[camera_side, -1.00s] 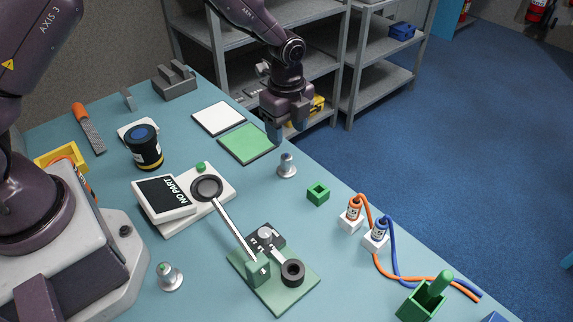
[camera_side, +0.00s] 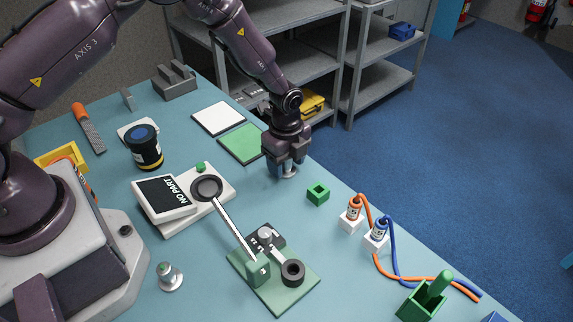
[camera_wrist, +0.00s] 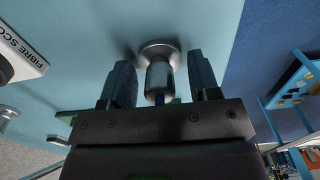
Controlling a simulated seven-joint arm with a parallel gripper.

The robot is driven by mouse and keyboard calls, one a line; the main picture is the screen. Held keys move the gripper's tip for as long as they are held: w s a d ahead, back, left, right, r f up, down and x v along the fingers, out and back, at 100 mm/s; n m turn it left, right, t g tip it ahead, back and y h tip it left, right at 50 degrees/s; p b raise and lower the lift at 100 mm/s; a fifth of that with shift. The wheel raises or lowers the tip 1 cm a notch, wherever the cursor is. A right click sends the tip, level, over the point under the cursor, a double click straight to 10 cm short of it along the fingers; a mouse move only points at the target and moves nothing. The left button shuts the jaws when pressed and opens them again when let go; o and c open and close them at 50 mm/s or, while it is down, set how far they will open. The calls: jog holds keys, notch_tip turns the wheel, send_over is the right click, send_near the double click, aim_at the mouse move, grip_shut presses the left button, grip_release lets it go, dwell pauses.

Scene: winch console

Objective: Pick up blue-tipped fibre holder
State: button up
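A silvery metal fibre holder with a round flanged base stands on the teal bench; in the wrist view it (camera_wrist: 159,52) sits between my two fingers. In the side view only its base (camera_side: 289,175) shows below my gripper (camera_side: 286,164). My gripper in the wrist view (camera_wrist: 160,82) is open, with a gap on each side of the holder's body. A second metal holder with a green tip (camera_side: 169,278) stands at the front left of the bench.
A green square block (camera_side: 318,194) stands just right of my gripper, and a green mat (camera_side: 243,144) lies behind left. The fibre scope (camera_side: 205,190), reading "NO PART", and a green-based lever fixture (camera_side: 273,276) are nearer. The bench edge is close on the right.

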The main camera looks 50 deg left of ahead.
jog(key=c, duration=0.9)
jog(key=shift+r, duration=0.15)
